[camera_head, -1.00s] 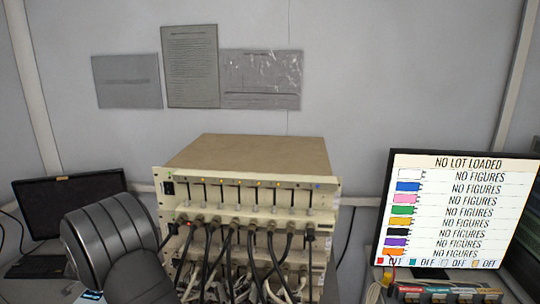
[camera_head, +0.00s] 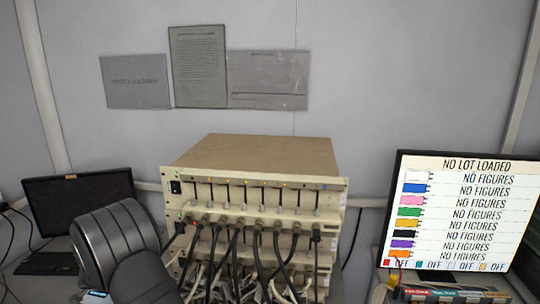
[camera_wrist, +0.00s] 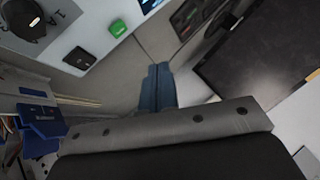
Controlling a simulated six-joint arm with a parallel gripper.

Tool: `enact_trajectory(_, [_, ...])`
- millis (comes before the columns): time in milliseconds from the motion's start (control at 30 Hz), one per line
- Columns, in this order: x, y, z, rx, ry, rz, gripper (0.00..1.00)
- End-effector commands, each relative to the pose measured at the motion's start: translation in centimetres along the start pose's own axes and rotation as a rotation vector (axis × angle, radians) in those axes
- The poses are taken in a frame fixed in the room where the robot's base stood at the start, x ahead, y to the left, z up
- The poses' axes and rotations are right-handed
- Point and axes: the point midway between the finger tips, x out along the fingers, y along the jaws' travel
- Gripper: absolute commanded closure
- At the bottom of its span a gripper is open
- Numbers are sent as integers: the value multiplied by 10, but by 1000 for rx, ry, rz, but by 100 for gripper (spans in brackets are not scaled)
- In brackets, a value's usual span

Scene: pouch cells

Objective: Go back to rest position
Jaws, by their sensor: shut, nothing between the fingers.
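My gripper (camera_wrist: 158,72) shows in the wrist view as two blue-grey fingers side by side, pressed together with nothing between them. The grey, bolted edge of my wrist fills the lower part of that view. The fingers point toward a plain grey surface and touch nothing that I can see. In the head view only a dark, ribbed link of my arm shows at the lower left; the gripper is out of that picture.
A beige rack (camera_head: 255,155) with several cables stands in the middle. The wrist view shows a green item (camera_wrist: 117,28), blue items (camera_wrist: 42,120) and a dark panel (camera_wrist: 255,65).

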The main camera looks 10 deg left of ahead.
Motion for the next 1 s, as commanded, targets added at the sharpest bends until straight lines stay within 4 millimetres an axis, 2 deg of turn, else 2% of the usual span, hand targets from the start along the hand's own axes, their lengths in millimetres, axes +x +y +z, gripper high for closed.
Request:
enact_trajectory(233, [-29, -20, -21, 0, -2, 3, 100])
enact_trajectory(333, [-20, -6, -19, -11, -9, 72, 100])
enact_trajectory(667, [-11, 26, -10, -54, -85, 258, 100])
enact_trajectory(1000, [-10, 52, 15, -109, -258, 414, 100])
